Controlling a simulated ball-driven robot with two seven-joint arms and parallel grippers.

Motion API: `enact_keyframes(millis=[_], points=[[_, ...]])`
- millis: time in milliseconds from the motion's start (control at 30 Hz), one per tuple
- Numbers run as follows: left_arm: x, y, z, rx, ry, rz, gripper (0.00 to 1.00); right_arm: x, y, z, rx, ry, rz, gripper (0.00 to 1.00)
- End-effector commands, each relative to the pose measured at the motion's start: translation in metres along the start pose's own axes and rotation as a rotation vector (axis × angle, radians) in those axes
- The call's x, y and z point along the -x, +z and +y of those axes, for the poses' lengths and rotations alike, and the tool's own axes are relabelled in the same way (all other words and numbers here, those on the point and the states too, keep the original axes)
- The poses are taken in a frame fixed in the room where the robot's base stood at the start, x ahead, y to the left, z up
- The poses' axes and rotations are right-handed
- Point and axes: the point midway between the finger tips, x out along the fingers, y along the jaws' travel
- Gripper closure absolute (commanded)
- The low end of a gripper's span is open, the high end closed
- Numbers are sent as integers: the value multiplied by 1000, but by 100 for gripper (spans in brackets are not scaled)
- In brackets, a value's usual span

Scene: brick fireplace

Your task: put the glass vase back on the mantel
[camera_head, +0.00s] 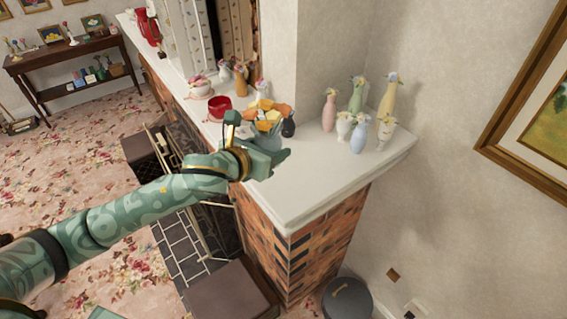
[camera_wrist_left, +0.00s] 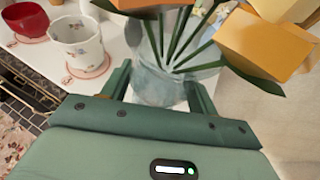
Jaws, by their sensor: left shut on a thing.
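The glass vase (camera_wrist_left: 165,84) shows in the left wrist view between my left gripper's two fingers (camera_wrist_left: 160,92), with green stems and orange and yellow paper-like flowers. In the head view, my left gripper (camera_head: 264,144) is shut on the vase, over the near part of the white mantel (camera_head: 290,206). The flowers (camera_head: 268,114) rise above the hand, and the hand hides most of the vase. I cannot tell whether its base touches the mantel. My right gripper is not in view.
A red bowl (camera_head: 219,107) and several small vases and figurines stand behind the hand. A group of pastel bird-topped vases (camera_head: 358,137) stands at the mantel's right. The mantel's front right corner is bare. A patterned cup (camera_wrist_left: 78,46) is close left in the wrist view.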

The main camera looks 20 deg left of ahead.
Motion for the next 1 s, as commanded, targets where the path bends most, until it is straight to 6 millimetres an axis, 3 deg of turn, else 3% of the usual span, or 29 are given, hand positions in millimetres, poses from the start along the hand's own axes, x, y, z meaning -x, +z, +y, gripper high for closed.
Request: enact_keyframes(millis=[100,400,600,933,967,1000], points=[[-25,-18,-10,4,1,3,79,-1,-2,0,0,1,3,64],[-52,-39,-22,2,1,6,79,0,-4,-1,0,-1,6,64],[-61,-61,-21,0,2,2,79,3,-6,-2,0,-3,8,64],[-62,-63,-20,-2,2,2,79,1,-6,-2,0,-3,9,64],[-62,-64,-20,-1,2,3,32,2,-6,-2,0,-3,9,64],[-62,-64,-20,-1,2,3,21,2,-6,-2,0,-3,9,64]])
